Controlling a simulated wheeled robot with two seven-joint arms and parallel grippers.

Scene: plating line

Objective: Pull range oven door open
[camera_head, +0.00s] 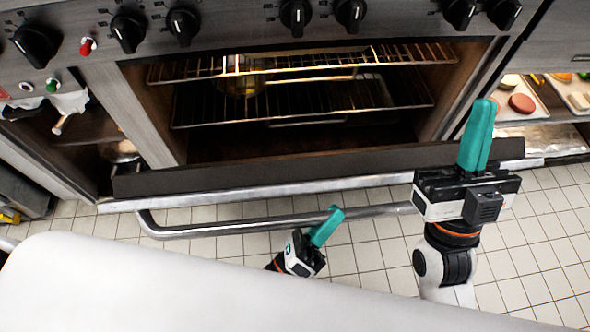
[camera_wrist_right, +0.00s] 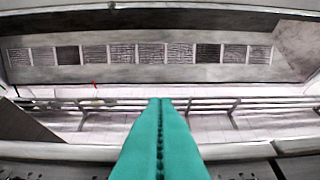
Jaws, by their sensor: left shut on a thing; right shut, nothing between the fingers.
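The oven door (camera_head: 330,163) stands part open, tilted out from the range front, with its dark inner face and top edge showing. Its tubular metal handle (camera_head: 232,226) runs along the outer side. My left gripper (camera_head: 328,226), with teal fingers, is shut on the handle right of its middle; the exact grip is small in view. My right gripper (camera_head: 478,135) is shut and empty, fingers pointing up in front of the door's right end. Its closed teal fingers also show in the right wrist view (camera_wrist_right: 160,140). The oven cavity (camera_head: 290,110) is visible above the door.
Wire racks (camera_head: 300,118) sit in the oven, with a shiny pot-like item (camera_head: 242,75) inside. Range knobs (camera_head: 295,16) line the top. Trays of food (camera_head: 520,100) stand at right. Tiled floor (camera_head: 530,230) is clear at lower right. Hood filters (camera_wrist_right: 140,54) show in the wrist view.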

